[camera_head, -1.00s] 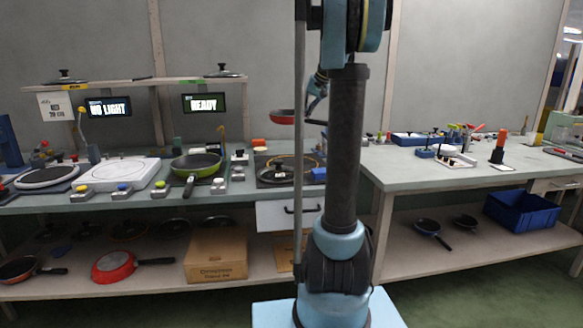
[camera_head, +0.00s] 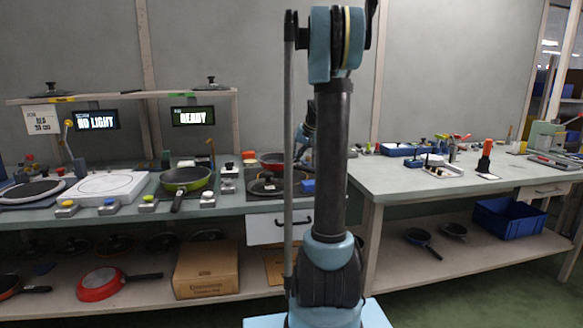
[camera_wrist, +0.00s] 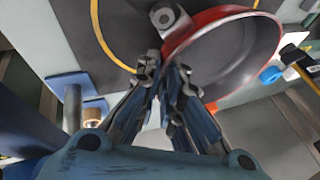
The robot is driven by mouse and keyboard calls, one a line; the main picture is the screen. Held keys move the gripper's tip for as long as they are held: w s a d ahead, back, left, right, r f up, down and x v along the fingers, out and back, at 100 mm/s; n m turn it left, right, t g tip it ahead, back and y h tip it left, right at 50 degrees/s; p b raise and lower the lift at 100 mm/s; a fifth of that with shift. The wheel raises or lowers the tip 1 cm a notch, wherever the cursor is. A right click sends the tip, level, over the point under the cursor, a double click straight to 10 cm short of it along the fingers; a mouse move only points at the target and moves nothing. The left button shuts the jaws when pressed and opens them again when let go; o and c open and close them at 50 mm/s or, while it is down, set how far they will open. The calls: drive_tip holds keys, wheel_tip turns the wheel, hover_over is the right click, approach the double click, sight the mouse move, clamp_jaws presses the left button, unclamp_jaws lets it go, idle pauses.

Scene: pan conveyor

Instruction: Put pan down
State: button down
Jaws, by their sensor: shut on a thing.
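The red pan (camera_head: 271,157) with a dark inside is low over the black mat with an orange ring (camera_head: 262,188) on the left bench. I cannot tell whether it touches the mat. In the wrist view the pan (camera_wrist: 232,52) is at the upper right, beside the fingertips, above the mat (camera_wrist: 120,50). My gripper (camera_wrist: 166,72) is shut on the pan at its near side. The handle is mostly hidden by the fingers. In the head view my gripper (camera_head: 304,138) is partly hidden behind my arm.
A green pan (camera_head: 187,178) stands left of the mat, with a white hotplate (camera_head: 105,185) beyond it. A blue block (camera_head: 308,186) sits at the mat's right edge. A shelf with READY (camera_head: 193,116) and NO LIGHT (camera_head: 97,119) screens stands behind.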

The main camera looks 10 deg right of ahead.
drive_tip(key=shift+f, duration=1.6)
drive_tip(key=c, duration=1.8)
unclamp_jaws()
